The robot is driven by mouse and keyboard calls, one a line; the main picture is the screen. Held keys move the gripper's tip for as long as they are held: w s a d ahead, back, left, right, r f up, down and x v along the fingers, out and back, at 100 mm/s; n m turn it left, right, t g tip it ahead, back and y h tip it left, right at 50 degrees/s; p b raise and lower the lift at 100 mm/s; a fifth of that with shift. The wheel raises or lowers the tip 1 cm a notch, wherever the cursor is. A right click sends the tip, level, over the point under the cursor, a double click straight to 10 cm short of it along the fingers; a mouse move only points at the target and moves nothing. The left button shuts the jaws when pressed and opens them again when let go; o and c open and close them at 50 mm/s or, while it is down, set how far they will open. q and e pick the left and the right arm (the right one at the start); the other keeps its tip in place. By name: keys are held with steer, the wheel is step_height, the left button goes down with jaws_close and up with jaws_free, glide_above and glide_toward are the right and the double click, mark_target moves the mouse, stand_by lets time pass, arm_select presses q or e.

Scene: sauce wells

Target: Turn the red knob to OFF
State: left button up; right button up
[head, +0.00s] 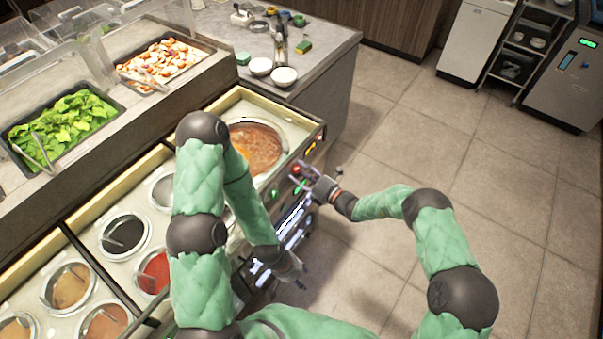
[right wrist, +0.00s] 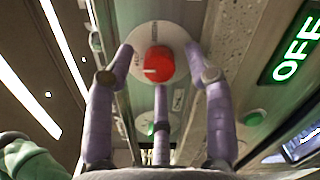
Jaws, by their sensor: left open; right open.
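The red knob (right wrist: 158,64) sits on a white round dial plate (right wrist: 178,38) in the right wrist view, with a pale mark towards its left side. It also shows small on the counter's front panel in the head view (head: 296,169). My right gripper (head: 313,184) is open in front of that panel. In the right wrist view its purple fingers spread to either side of the knob, with one below; I cannot tell whether any touches. My left gripper (head: 302,275) is open and empty, low beside the counter front. A green lit OFF sign (right wrist: 297,45) shows right of the dial.
A green button (right wrist: 151,128) lies below the knob. The counter holds an orange-brown sauce well (head: 252,150), a dark sauce well (head: 123,233) and a red one (head: 156,272). The tiled floor (head: 400,130) to the right is clear.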

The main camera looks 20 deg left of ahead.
jaws_close()
steer(key=shift+n, duration=0.3)
steer(key=n+b, duration=0.1)
steer(key=n, duration=0.1)
steer(key=shift+f+n+b, duration=0.15)
steer(key=shift+n+b, duration=0.15)
steer(key=shift+n, duration=0.1)
steer(key=n+b, duration=0.2)
steer(key=n, duration=0.2)
steer(key=shift+n+y, duration=0.3)
steer(key=shift+y, duration=0.1)
steer(key=n+b, duration=0.1)
steer(key=n, duration=0.3)
steer(key=shift+f+g+b, duration=0.1)
steer(key=shift+g+b, duration=0.2)
steer(key=shift+b, duration=0.1)
steer(key=shift+n+b, duration=1)
steer(key=shift+n, duration=1.3)
steer(key=shift+w, duration=0.1)
